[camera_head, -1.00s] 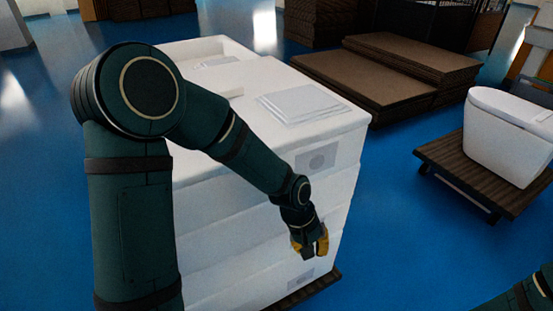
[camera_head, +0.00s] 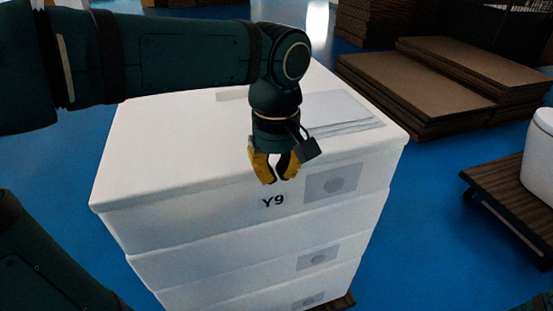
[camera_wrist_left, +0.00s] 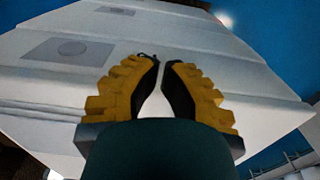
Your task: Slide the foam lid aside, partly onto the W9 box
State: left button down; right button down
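The white foam lid (camera_head: 150,160) lies flat on top of a stack of white foam boxes. The top box (camera_head: 240,225) carries the label Y9 and a grey square print. My left gripper (camera_head: 276,181) hangs pointing down in front of the lid's front edge, near the Y9 label. Its yellow fingers show a narrow gap with nothing between them, also in the left wrist view (camera_wrist_left: 162,64). Whether it touches the foam cannot be told. No W9 label is readable; my left arm hides the back of the stack. My right gripper is out of view.
Thin white sheets (camera_head: 345,112) lie on the lid's right part. Low stacks of brown boards (camera_head: 415,85) stand back right. Blue floor (camera_head: 420,235) is clear between.

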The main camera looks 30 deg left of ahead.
pick_arm(q)
jog(key=w+a+f+b, duration=0.1)
jog(key=w+a+f, duration=0.1)
jog(key=f, duration=0.3)
jog(key=shift+w+a+f, duration=0.25)
jog(key=shift+w+a, duration=0.15)
jog(key=shift+a, duration=0.1)
